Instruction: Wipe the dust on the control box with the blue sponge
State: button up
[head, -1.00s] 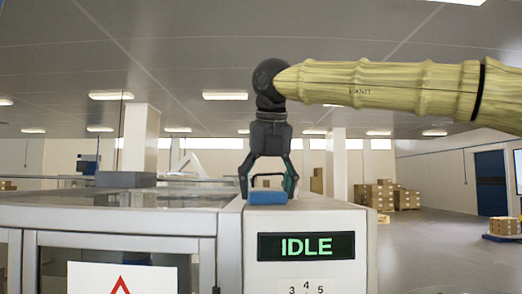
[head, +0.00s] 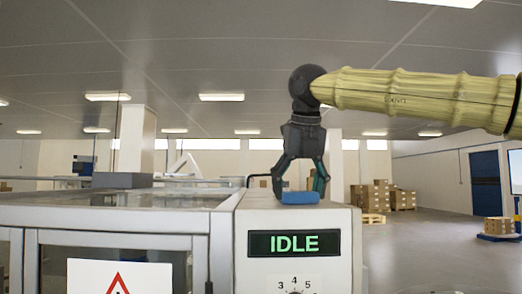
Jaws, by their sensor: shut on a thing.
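The blue sponge (head: 300,198) rests on the top of the control box (head: 337,255), a light grey box with a black panel reading IDLE in green. My gripper (head: 299,190) points down from above, shut on the sponge, with one finger on each side of it. The sponge lies near the front edge of the box top, right of the middle. I cannot make out dust on the box top from this low angle.
A grey machine cabinet (head: 110,217) with glass panels adjoins the box on the left. A warning sign (head: 120,277) hangs on its front. A dark grey block (head: 122,180) sits on the cabinet top. Cardboard boxes (head: 381,195) stand far behind on the right. The floor there is open.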

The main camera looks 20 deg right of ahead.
jog(key=shift+s+d, duration=0.25)
jog(key=shift+d, duration=0.85)
jog(key=shift+s+d, duration=0.25)
jog(key=shift+d, duration=0.85)
jog(key=shift+w+a, duration=0.25)
jog(key=shift+a, duration=0.85)
jog(key=shift+w+a, duration=0.25)
jog(key=shift+a, duration=0.85)
jog(key=shift+w+a, duration=0.4)
jog(key=shift+a, duration=1.1)
jog(key=shift+w+a, duration=0.35)
jog(key=shift+a, duration=1.1)
jog(key=shift+w+a, duration=0.4)
jog(key=shift+a, duration=1.1)
notch_tip(320, 180, up, 2)
jog(key=shift+w, duration=0.15)
notch_tip(320, 180, up, 2)
jog(key=shift+a+r, duration=0.1)
jog(key=shift+r, duration=0.05)
notch_tip(320, 180, up, 4)
jog(key=shift+f, duration=0.15)
